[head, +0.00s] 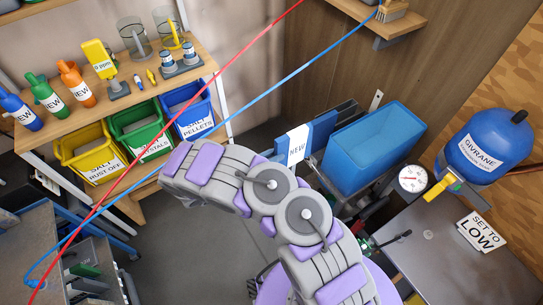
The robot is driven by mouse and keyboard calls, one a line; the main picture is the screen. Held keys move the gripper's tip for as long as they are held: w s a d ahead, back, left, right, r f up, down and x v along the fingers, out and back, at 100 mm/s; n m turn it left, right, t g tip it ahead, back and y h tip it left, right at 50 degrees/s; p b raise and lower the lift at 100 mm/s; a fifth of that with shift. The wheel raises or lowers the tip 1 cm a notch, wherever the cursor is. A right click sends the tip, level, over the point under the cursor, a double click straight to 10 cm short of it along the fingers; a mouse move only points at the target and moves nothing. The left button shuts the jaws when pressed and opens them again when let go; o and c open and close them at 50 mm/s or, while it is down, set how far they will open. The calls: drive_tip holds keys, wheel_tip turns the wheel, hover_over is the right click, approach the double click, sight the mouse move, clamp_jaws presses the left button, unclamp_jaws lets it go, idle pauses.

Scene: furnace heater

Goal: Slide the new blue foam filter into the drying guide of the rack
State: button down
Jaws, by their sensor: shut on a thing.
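A blue foam piece (323,130) with a white NEW label (296,145) stands upright near the middle of the head view, just beyond my arm. I take it to be the new filter. Its lower part is hidden behind my arm. Dark metal rails (346,112) show beside and behind it, seemingly part of the rack. I cannot tell whether the filter sits in a guide. My grey and purple arm reaches up from the bottom and bends left. I cannot make out my gripper's fingers, so its contact with the filter is hidden.
A large blue bin (374,147) stands right of the filter. Further right are a pressure gauge (411,178), a blue tank (488,147) and a SET TO LOW sign (481,232). A red hose (208,92) and a blue hose (262,97) cross the view. Left shelves hold bottles and bins.

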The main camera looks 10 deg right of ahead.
sight(305, 140)
drive_tip(key=shift+b+x, duration=1.05)
drive_tip(key=shift+x, duration=1.1)
drive_tip(key=shift+a, duration=0.1)
drive_tip(key=shift+b+x, duration=1)
drive_tip(key=shift+x, duration=1.25)
drive_tip(key=shift+b+x, duration=0.5)
drive_tip(key=shift+x, duration=1.75)
